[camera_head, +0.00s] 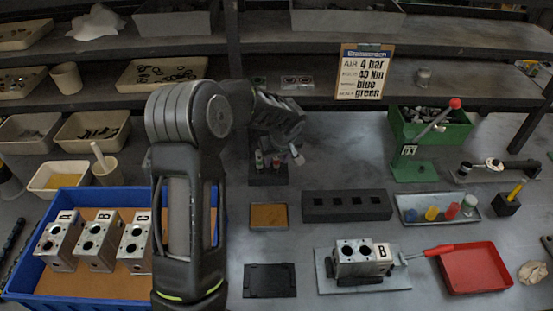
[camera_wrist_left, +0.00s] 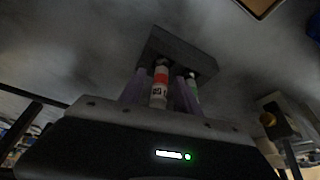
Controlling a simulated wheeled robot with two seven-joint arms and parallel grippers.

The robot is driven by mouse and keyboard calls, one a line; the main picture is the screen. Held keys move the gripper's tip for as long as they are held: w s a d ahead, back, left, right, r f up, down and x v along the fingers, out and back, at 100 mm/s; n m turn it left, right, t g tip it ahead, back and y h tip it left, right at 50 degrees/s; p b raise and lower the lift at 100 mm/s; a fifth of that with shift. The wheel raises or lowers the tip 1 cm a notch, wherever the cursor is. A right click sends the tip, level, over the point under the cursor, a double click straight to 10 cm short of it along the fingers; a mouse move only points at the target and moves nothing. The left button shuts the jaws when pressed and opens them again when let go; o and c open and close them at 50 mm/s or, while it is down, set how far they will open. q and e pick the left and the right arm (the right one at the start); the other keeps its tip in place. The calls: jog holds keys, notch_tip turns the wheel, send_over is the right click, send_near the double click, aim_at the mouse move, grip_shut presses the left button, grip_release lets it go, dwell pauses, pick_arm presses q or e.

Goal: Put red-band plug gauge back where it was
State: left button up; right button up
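The red-band plug gauge (camera_wrist_left: 160,84) is in the left wrist view, a pale cylinder with a red band and dark lettering. It stands between the two fingers of my left gripper (camera_wrist_left: 160,92), its far end at the dark gauge stand (camera_wrist_left: 180,48). I cannot tell whether the fingers press on it or whether it is fully seated. A green-band gauge (camera_wrist_left: 193,84) is just right of it. In the head view my left gripper (camera_head: 292,152) is above and beside the stand (camera_head: 268,179), partly hiding it. My right gripper is not in view.
A brown-lined tray (camera_head: 268,216) and a black block with square holes (camera_head: 346,206) lie in front of the stand. My left arm crosses the blue crate (camera_head: 40,287) of valve blocks. A shelf runs behind.

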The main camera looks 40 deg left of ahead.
pick_arm(q)
jog(key=shift+r, duration=0.25)
jog(key=shift+d+r, duration=0.1)
jog(key=shift+r, duration=0.3)
jog(key=p+v, duration=0.2)
jog(key=v, duration=0.9)
jog(key=shift+p, duration=0.3)
jog(key=shift+s, duration=0.1)
dwell(0.6)
